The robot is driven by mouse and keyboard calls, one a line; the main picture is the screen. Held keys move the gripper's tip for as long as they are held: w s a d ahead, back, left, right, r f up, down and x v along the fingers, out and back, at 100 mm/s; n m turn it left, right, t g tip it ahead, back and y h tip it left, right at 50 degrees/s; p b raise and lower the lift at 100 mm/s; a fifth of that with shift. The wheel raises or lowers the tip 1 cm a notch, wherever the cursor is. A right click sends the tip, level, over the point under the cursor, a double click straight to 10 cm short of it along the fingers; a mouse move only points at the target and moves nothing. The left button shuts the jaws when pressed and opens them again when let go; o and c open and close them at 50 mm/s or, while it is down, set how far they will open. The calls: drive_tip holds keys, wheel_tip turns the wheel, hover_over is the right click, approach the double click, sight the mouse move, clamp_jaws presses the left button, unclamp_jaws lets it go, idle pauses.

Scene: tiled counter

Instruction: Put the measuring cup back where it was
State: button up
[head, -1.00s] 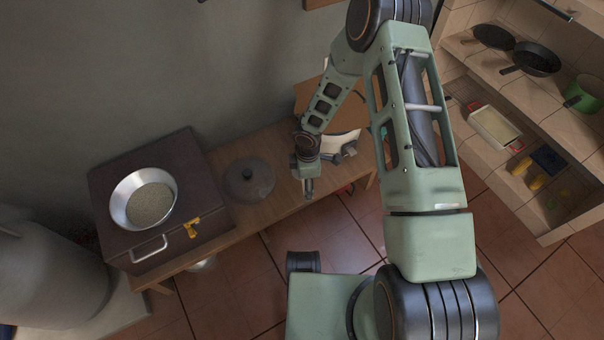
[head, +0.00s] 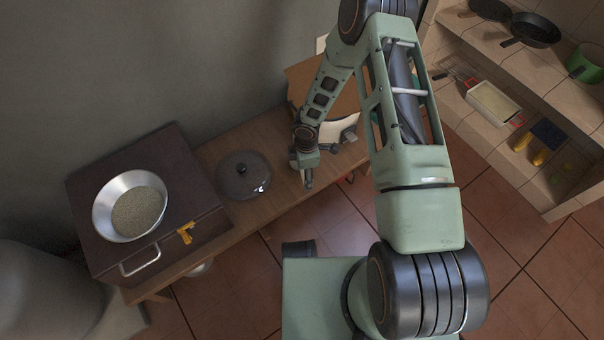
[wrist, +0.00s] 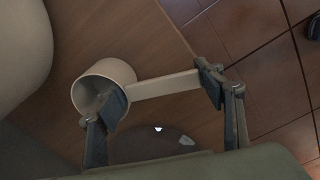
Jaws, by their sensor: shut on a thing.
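The pale measuring cup (wrist: 105,82) shows in the wrist view, its mouth tilted toward the camera and its straight handle (wrist: 162,86) reaching right. My gripper (wrist: 158,96) is on it, one finger overlapping the cup's mouth and the other at the handle's far end. The exact contact at the cup side is hard to tell. The cup is over the wooden bench. In the head view my gripper (head: 308,183) points down near the bench's front edge, right of the dark lid (head: 244,175). I cannot make out the cup there.
A metal bowl of grain (head: 130,206) sits on a dark box (head: 190,171) at the bench's left end. A white-topped object (head: 340,130) stands behind my gripper. A tiled shelf (head: 505,78) with pans is at the right. Bench wood between lid and gripper is clear.

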drive_tip(key=shift+f, duration=0.15)
drive_tip(key=shift+f, duration=0.1)
drive_tip(key=shift+f, duration=0.15)
drive_tip(key=o, duration=1.5)
drive_tip(key=shift+r, duration=0.2)
drive_tip(key=r+p, duration=0.2)
drive_tip(key=r, duration=0.4)
drive_tip(key=r+p, duration=0.2)
drive_tip(key=r, duration=0.4)
drive_tip(key=shift+s+d, duration=0.1)
drive_tip(key=shift+s, duration=0.1)
